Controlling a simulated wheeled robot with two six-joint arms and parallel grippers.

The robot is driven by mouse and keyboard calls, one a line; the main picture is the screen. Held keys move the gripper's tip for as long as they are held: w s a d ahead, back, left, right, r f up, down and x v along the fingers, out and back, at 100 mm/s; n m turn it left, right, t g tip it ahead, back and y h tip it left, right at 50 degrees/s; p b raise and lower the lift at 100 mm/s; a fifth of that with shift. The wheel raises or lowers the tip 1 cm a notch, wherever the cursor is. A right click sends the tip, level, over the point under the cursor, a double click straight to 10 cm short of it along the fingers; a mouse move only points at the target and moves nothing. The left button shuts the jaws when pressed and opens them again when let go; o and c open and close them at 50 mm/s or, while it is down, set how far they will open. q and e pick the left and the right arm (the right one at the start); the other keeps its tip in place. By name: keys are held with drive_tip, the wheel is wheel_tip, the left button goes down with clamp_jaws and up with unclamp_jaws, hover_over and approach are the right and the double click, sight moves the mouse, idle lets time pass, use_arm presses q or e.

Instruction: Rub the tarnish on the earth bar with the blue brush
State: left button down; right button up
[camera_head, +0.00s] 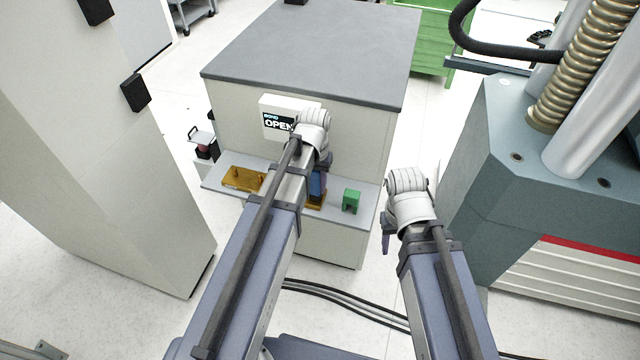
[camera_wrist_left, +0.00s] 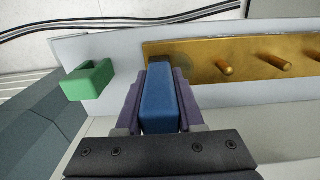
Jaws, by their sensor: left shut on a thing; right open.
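The brass earth bar (camera_head: 242,179) lies on a narrow grey shelf (camera_head: 215,184) at the cabinet's front. My left arm hides its middle in the head view. It also shows in the left wrist view (camera_wrist_left: 270,60), with several brass studs. A darker, dull patch, the tarnish (camera_wrist_left: 199,66), shows at the bar's end beside the brush. My left gripper (camera_head: 319,178) is shut on the blue brush (camera_wrist_left: 159,98), which also shows in the head view (camera_head: 317,186). The brush's far end is over the bar's end; I cannot tell whether it touches. My right gripper (camera_head: 388,232) is open, empty, right of the shelf.
A hollow green block (camera_head: 351,201) stands on the shelf near its right end, apart from the brush; it shows in the left wrist view (camera_wrist_left: 88,80). A sign reading "OPEN" (camera_head: 270,112) is on the cabinet front. A large grey machine (camera_head: 480,190) stands right. Cables (camera_head: 345,303) cross the floor.

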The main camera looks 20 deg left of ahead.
use_arm(q)
drive_tip(key=shift+w+a, duration=0.1)
drive_tip(key=shift+a, duration=1.05)
drive_tip(key=shift+a, duration=1.75)
drive_tip(key=shift+d, duration=0.1)
drive_tip(key=shift+d, duration=1.75)
drive_tip(key=shift+d, duration=0.1)
drive_tip(key=shift+d, duration=1.65)
